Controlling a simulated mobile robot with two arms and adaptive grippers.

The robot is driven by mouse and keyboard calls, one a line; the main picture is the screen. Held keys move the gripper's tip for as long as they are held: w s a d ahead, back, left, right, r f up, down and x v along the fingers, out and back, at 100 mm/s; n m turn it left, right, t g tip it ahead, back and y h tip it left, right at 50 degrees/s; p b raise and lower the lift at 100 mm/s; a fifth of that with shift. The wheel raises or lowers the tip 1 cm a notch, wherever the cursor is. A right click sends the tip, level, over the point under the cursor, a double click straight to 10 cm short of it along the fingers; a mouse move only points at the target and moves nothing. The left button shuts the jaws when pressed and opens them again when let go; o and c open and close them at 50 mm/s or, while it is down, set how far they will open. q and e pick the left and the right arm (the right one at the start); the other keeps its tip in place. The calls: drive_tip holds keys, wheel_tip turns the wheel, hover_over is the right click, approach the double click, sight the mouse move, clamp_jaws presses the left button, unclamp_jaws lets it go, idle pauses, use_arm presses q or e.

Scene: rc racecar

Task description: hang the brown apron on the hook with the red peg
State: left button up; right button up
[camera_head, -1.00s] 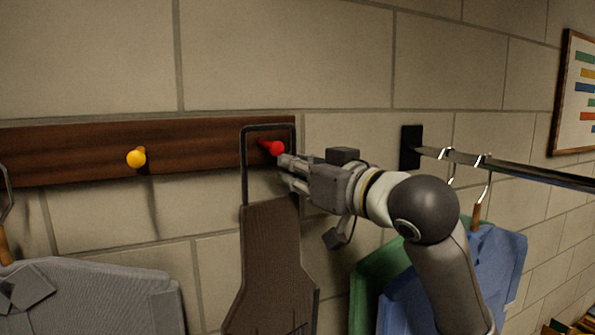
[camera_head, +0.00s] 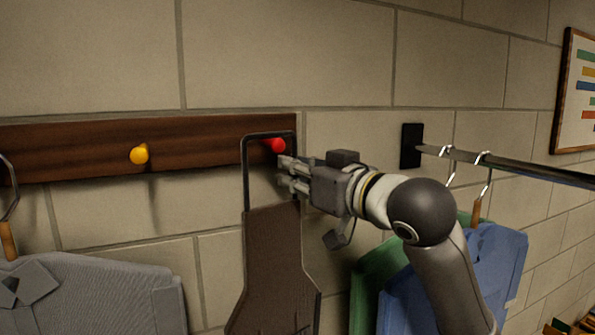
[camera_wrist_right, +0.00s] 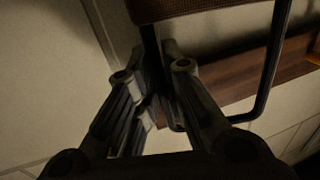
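The brown apron (camera_head: 272,262) hangs upright in front of the wall, its dark strap forming a loop above it. The red peg (camera_head: 276,145) sticks out of the dark wooden board and shows inside the loop's outline, a little below its top bar. I cannot tell whether the strap bears on the peg. My right gripper (camera_head: 286,174) comes from the right, just below the peg, with its fingers closed about the right side of the strap. In the right wrist view the strap (camera_wrist_right: 152,50) runs between the fingertips. My left gripper is not in view.
The wooden board (camera_head: 75,153) carries a yellow peg (camera_head: 139,154) to the left. Blue (camera_head: 500,260) and green (camera_head: 368,285) garments hang by a metal rail (camera_head: 520,168) on the right, close behind my right arm.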

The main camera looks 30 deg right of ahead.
drive_tip(key=o, duration=0.3)
drive_tip(key=shift+w+f, duration=0.25)
drive_tip(key=shift+f, duration=0.05)
drive_tip(key=shift+w, duration=0.2)
drive_tip(key=shift+s, duration=0.1)
drive_tip(key=s+d, duration=0.1)
drive_tip(key=s, duration=0.6)
drive_tip(key=shift+s+d, duration=0.15)
drive_tip(key=shift+d, duration=0.1)
